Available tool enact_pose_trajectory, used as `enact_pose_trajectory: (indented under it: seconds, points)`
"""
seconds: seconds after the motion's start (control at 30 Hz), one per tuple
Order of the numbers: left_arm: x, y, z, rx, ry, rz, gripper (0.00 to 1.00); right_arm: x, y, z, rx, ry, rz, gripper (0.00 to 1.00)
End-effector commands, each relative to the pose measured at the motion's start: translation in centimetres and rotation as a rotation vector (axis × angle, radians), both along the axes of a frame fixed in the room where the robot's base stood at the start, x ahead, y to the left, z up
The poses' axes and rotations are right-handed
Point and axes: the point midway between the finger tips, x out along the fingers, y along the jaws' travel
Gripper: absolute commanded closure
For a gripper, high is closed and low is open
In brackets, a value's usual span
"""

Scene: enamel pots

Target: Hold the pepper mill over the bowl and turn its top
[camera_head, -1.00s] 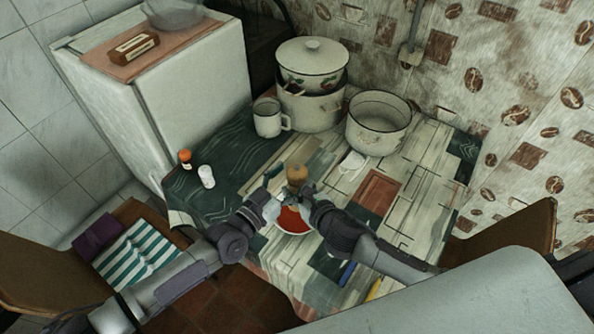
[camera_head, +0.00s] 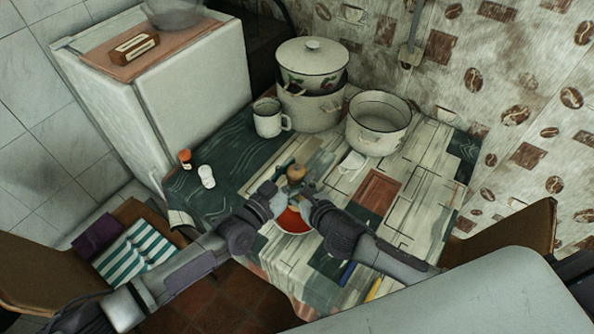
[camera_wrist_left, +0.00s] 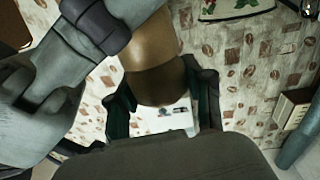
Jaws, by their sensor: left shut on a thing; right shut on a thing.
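The wooden pepper mill (camera_head: 296,173) is upright or nearly so, just above the near part of the table. My left gripper (camera_head: 284,185) is shut on it from the left. My right gripper (camera_head: 307,188) is shut on it from the right, close beside the left one. In the left wrist view the brown mill (camera_wrist_left: 152,60) lies between the dark fingers of my left gripper (camera_wrist_left: 162,97), with my right gripper (camera_wrist_left: 92,35) against its side. The white bowl with red contents (camera_head: 292,221) sits below both grippers, partly hidden by them.
Behind stand a white mug (camera_head: 268,118), a lidded pot (camera_head: 312,65) on another pot, and an open pot (camera_head: 378,122). A white shaker (camera_head: 206,176) and an orange-capped jar (camera_head: 185,158) stand at the left. Blue and yellow-handled items lie near the front edge.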

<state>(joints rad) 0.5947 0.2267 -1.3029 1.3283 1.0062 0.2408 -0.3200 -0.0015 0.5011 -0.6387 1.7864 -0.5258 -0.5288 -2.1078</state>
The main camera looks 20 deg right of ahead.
Motion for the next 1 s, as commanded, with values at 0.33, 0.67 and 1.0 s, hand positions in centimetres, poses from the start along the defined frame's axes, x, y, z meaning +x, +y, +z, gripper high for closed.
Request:
enact_pose_trajectory:
  seconds: [0.33,0.67,1.0]
  points:
    - [0.24,0.02,0.16,0.000,-0.011,-0.144,0.83,0.00,0.08,0.07,0.002,-0.002,0.001,0.97]
    - [0.10,0.04,0.06,-0.002,-0.001,-0.228,0.83,-0.04,0.10,0.04,0.002,-0.001,0.002,0.97]
    - [0.12,0.06,0.05,-0.003,0.001,-0.226,0.32,-0.03,0.08,0.04,0.001,-0.001,0.002,0.97]
